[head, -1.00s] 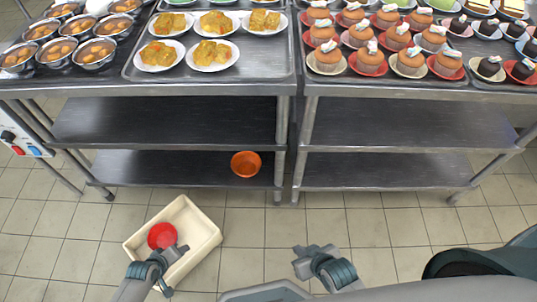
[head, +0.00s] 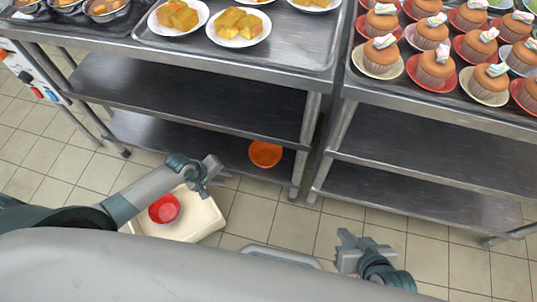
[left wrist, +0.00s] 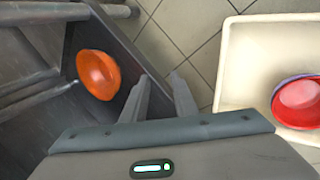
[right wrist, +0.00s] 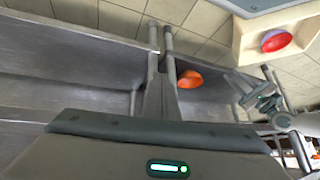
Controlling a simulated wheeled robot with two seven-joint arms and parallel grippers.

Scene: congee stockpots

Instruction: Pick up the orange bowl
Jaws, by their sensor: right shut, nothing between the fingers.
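The orange bowl (head: 265,154) stands upright on the bottom shelf of the left cart, near its front right corner. It also shows in the left wrist view (left wrist: 98,75), left of the fingers, and in the right wrist view (right wrist: 189,80). My left gripper (head: 214,168) is open and empty, left of the bowl and apart from it; its two fingers show a gap in the left wrist view (left wrist: 160,84). My right gripper (head: 345,238) is shut and empty, low in front of the right cart, away from the bowl.
A cream bin (head: 206,219) with a red bowl (head: 164,208) in it stands on the floor below my left arm. The middle shelf (head: 190,100) overhangs the bottom one. Cart legs (head: 307,140) stand just right of the orange bowl. Food plates and cupcakes fill the cart tops.

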